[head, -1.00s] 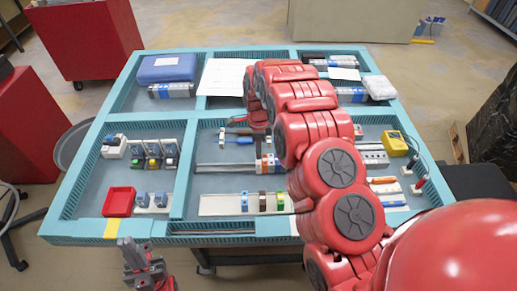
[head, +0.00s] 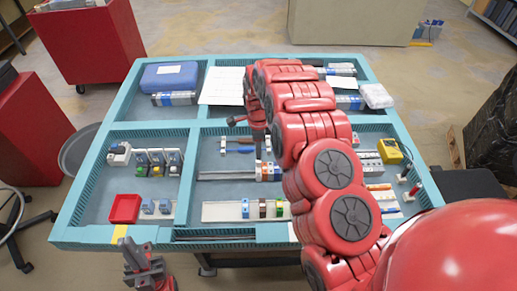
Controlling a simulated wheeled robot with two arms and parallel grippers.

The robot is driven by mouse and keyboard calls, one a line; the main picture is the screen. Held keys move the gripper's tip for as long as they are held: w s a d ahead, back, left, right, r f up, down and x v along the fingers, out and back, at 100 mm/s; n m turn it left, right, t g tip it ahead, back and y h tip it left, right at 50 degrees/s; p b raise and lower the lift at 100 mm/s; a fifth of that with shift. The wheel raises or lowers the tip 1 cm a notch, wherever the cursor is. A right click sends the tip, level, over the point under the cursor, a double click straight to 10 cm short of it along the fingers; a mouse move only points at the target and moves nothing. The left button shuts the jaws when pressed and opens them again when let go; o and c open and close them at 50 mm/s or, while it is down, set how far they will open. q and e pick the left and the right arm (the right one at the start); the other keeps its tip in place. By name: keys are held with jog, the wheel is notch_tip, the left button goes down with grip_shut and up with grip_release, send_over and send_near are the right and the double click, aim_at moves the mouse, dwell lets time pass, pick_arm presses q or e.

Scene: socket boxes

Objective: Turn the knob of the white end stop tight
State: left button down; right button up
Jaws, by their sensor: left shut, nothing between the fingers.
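A row of small blocks (head: 269,171), white, blue and orange, sits at the right end of the upper rail (head: 225,176) in the middle compartment. A pale piece at its left end may be the white end stop; its knob is too small to make out. My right gripper (head: 259,156) points down just above that left end. Its fingers are too small to tell open from shut, and I cannot tell whether they touch it. My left gripper (head: 136,246) is shut and empty, low in front of the table's front edge.
A lower rail (head: 222,212) carries several coloured blocks (head: 262,209). A red bin (head: 125,209) and several small devices (head: 158,160) are at the left. A yellow meter (head: 388,150) is at the right. My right arm hides part of the table.

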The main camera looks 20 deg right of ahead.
notch_tip(320, 180, up, 12)
jog(key=p, duration=1)
jog(key=shift+r, duration=0.2)
jog(key=shift+s, duration=0.1)
